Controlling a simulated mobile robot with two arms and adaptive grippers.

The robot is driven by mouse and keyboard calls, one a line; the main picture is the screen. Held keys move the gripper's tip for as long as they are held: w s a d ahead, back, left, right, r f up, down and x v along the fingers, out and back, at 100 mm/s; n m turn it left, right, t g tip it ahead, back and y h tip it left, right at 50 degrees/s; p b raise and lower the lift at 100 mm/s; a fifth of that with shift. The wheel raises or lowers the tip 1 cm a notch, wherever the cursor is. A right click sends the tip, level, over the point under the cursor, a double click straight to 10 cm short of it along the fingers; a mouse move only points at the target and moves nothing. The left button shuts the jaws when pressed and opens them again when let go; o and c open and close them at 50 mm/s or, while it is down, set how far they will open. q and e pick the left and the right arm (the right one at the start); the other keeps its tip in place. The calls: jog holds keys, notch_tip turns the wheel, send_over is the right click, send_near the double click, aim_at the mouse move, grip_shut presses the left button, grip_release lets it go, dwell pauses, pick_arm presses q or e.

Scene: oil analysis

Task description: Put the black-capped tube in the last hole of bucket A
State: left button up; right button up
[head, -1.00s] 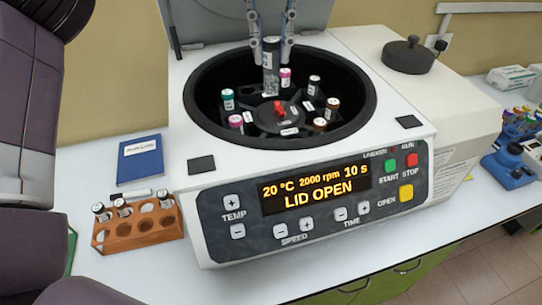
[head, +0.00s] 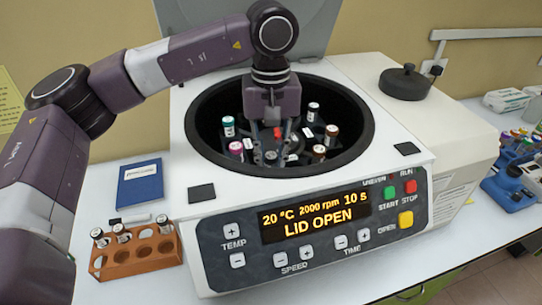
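My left arm reaches in from the left, and my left gripper (head: 271,155) points down inside the centrifuge bowl (head: 200,143), over the rotor. Its fingers are low among the tubes and partly blend into the dark rotor. I cannot see the black-capped tube, nor tell whether it is between the fingers. Tubes in the rotor include a teal-capped one (head: 228,126), a magenta-capped one (head: 236,149), a white-topped one (head: 313,112) and two brown-capped ones (head: 331,134) (head: 319,153). The gripper hides the rotor's back and middle. Bucket letters are not readable. My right gripper is out of view.
The centrifuge panel (head: 315,218) reads LID OPEN, and the lid (head: 318,40) stands up behind. An orange rack (head: 150,255) with white-topped tubes and a blue notebook (head: 140,184) lie at left. A black lidded pot (head: 404,82) and a blue rack (head: 510,185) are at right.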

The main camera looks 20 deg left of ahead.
pick_arm(q)
jog(key=shift+f, duration=0.4)
jog(key=shift+f, duration=0.15)
jog(key=o, duration=0.9)
